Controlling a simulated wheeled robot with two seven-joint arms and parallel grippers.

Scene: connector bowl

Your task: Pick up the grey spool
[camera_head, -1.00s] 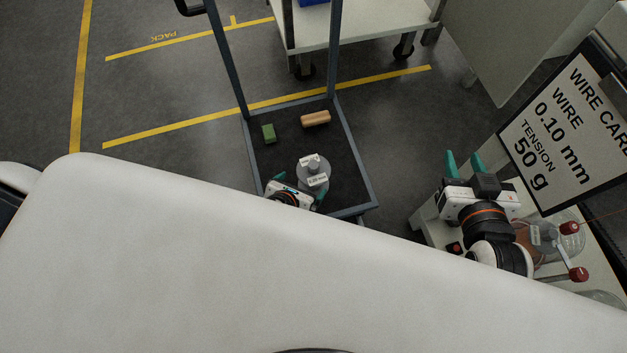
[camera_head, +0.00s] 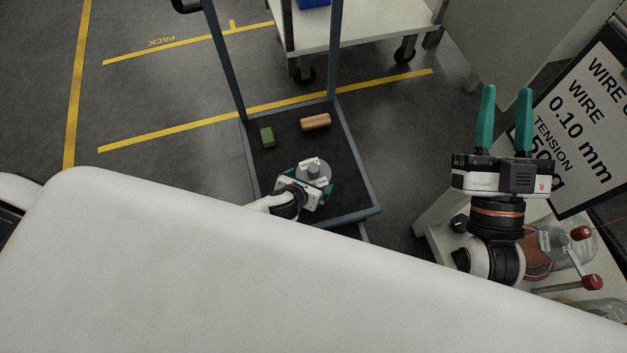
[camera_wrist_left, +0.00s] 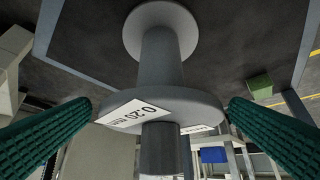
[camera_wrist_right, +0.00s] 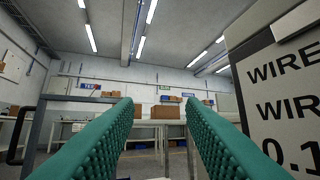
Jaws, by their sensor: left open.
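The grey spool (camera_head: 312,170) with a white label stands on the dark deck of the cart in the head view. In the left wrist view the grey spool (camera_wrist_left: 165,60) fills the middle, its labelled flange between the two green fingers. My left gripper (camera_head: 311,188) is open, with its fingers on either side of the spool; I cannot tell whether they touch it. The gripper body hides part of the spool. My right gripper (camera_head: 505,105) is open and empty, raised at the right beside the wire card sign.
A green block (camera_head: 267,137) and a tan cylinder (camera_head: 315,122) lie on the cart deck (camera_head: 345,185), behind the spool. Blue-grey cart posts (camera_head: 226,60) rise at the back. A sign (camera_head: 590,130) and a bench with glass spools and red knobs (camera_head: 580,233) are at the right.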

